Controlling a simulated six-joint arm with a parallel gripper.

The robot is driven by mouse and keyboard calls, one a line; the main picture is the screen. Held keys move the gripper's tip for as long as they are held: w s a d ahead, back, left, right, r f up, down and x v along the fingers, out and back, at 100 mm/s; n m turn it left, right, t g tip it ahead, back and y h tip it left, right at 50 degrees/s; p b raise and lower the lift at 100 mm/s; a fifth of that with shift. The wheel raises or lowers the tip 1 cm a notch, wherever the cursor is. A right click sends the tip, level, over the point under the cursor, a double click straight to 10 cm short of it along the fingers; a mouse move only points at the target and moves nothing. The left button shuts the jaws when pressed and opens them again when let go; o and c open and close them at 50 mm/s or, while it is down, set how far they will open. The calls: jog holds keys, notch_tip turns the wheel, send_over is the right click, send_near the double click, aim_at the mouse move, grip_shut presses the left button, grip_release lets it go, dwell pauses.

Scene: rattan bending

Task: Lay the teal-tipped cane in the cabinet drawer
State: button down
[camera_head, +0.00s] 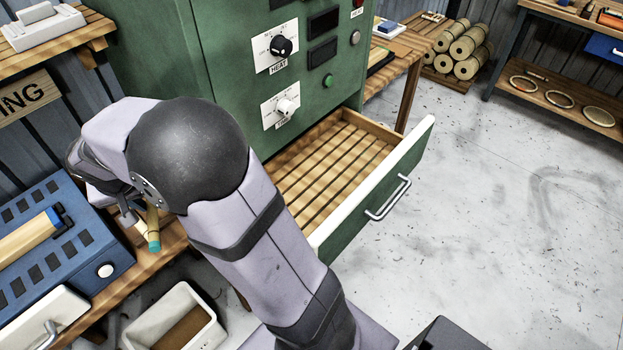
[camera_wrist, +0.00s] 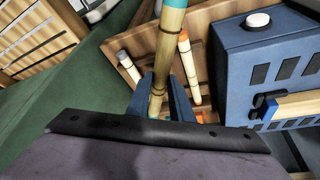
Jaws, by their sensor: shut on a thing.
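The teal-tipped cane (camera_wrist: 170,40) is a pale bamboo piece held between the blue fingers of my gripper (camera_wrist: 165,100), which is shut on it. The cane's teal end shows at the top edge of the wrist view. In the head view the cane (camera_head: 153,222) shows beside my wrist, teal end down, over the wooden bench. My arm hides most of my gripper there. The green cabinet (camera_head: 230,60) has its drawer (camera_head: 385,185) pulled open. The drawer's slatted wooden floor looks empty where I see it; my arm covers its near left part. The held cane is left of the drawer.
Orange-tipped canes (camera_wrist: 188,65) lie in a wooden tray near my fingers. A blue vented box (camera_head: 60,230) stands left of my gripper. A white bin (camera_head: 175,318) sits below the bench. The floor right of the drawer is clear.

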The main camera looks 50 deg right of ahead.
jog(key=s+a+r+m+g+h+b, duration=0.1)
jog(key=s+a+m+b, duration=0.1)
jog(key=s+a+m, duration=0.45)
jog(key=s+a+r+m+g+h+b, duration=0.15)
jog(key=s+a, duration=0.25)
jog(key=a, duration=0.5)
jog(key=m+g, duration=0.2)
jog(key=m, duration=0.2)
send_over(332, 175)
jog(key=a, duration=0.1)
jog(key=shift+t, duration=0.25)
notch_tip(332, 175, down, 15)
jog(key=shift+a+r+p, duration=0.1)
jog(key=shift+a+p, duration=0.05)
jog(key=shift+p, duration=0.3)
jog(key=shift+f+p, duration=0.45)
jog(key=shift+f, duration=1.95)
jog(key=shift+f, duration=0.1)
